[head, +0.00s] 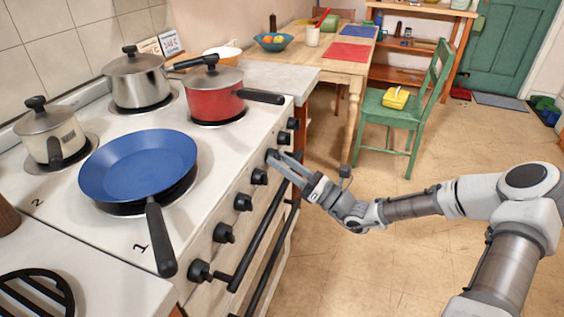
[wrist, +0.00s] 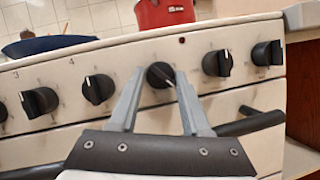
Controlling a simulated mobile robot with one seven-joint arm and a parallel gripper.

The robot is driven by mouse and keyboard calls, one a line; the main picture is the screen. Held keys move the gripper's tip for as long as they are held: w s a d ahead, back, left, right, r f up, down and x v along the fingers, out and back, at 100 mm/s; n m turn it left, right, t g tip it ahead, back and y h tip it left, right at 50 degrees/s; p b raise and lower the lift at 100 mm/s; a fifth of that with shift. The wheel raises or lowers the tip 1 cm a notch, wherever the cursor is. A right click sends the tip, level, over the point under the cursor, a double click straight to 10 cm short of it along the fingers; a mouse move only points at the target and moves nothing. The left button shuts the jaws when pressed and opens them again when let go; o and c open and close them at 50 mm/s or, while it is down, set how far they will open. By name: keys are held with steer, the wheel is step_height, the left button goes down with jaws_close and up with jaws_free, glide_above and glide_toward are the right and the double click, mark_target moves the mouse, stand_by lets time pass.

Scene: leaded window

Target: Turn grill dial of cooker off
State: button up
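The cooker (head: 215,190) has a row of black dials along its cream front panel. My gripper (head: 277,159) is at one dial toward the far end of the row. In the wrist view my gripper (wrist: 160,82) is open, with one grey finger on each side of a black dial (wrist: 160,73). This dial's ridge slants down to the right, while neighbouring dials carry upright pale marks. I cannot tell whether the fingers touch it. Labels 3 and 4 show by dials on the left; no grill label is readable.
More dials sit close on both sides, one to the right (wrist: 217,63) and one to the left (wrist: 98,89). A black handle rail (head: 258,240) runs below the panel. The floor to the right is open.

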jaws_close()
